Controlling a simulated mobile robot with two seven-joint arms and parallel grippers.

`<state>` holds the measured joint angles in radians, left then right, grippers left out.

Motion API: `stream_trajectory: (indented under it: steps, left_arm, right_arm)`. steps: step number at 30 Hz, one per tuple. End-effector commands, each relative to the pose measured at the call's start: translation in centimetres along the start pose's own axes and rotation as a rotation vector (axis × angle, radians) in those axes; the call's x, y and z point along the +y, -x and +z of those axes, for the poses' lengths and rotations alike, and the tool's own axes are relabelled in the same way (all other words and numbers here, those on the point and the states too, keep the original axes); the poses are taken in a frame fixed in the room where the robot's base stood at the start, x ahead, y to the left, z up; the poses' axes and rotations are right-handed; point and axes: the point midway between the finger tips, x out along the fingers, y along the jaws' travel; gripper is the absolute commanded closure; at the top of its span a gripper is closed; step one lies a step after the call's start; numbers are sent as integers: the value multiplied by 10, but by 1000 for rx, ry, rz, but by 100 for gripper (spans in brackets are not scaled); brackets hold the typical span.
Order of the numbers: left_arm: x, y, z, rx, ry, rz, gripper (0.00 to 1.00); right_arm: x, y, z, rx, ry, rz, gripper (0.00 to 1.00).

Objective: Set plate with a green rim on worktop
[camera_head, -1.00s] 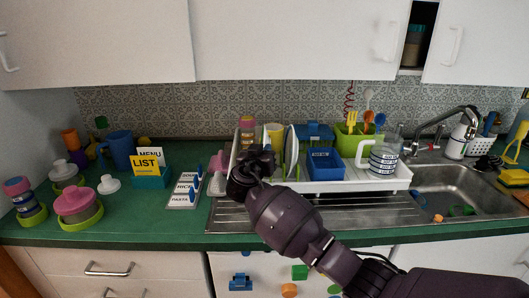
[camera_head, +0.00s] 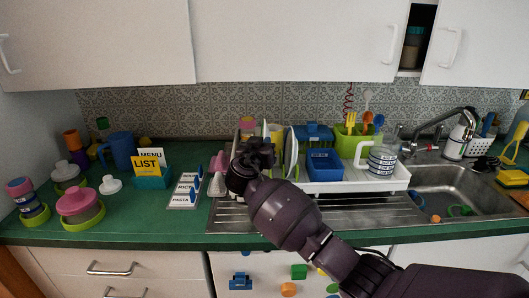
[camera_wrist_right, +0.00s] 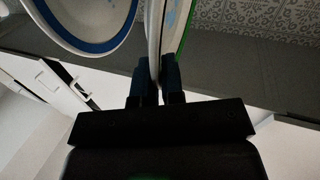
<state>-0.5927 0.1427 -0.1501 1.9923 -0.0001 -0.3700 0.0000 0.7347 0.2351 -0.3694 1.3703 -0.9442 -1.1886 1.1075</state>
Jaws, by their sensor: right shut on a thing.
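The plate with a green rim (camera_wrist_right: 171,34) is edge-on between the fingers of my right gripper (camera_wrist_right: 158,82) in the right wrist view. The gripper is shut on it. In the head view my right gripper (camera_head: 252,158) is at the left end of the white dish rack and hides most of what is behind it. A plate with a blue rim (camera_wrist_right: 95,42) is close to the left of the held plate in the wrist view. The green worktop (camera_head: 130,222) runs along the wall. My left gripper is not in view.
The white dish rack (camera_head: 345,185) stands on the steel drainer, with a blue box (camera_head: 324,165) and a striped mug (camera_head: 382,160).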

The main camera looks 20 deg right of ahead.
Motion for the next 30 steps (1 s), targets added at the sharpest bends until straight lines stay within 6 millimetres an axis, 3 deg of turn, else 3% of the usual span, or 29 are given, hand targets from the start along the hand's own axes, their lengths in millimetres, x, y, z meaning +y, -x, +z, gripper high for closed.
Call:
stream_trajectory:
  steps: [14, 30]
  left_arm:
    - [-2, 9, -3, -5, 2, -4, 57]
    - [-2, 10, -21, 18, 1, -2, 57]
  right_arm:
    - [2, 0, -22, 2, -3, -1, 100]
    - [5, 0, -43, 2, -2, 0, 100]
